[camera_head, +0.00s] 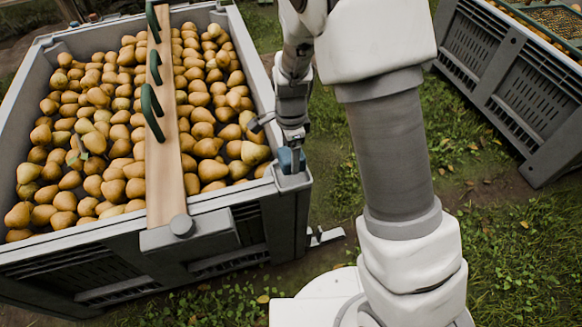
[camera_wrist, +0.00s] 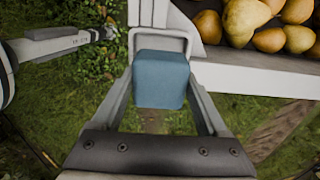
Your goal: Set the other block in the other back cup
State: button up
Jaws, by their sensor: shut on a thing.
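A blue block (camera_head: 288,160) shows at the near right corner of the grey pear bin (camera_head: 120,250). My gripper (camera_head: 291,145) points down over that corner and is shut on the block. In the wrist view the block (camera_wrist: 160,80) sits between the two fingers. A grey cup (camera_head: 293,181) is on the bin corner, right below the block in the head view; its pale rim (camera_wrist: 160,33) shows past the block in the wrist view. I cannot tell whether the block is inside the cup or just above it.
Pears (camera_head: 100,120) fill the bin. A wooden plank (camera_head: 164,150) with several green hooks (camera_head: 150,105) lies across it. Another grey bin (camera_head: 510,80) stands at the right, with grass (camera_head: 510,240) between.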

jog(key=shift+s+f+b, duration=0.1)
jog(key=shift+f+b, duration=0.85)
jog(key=shift+f, duration=1.05)
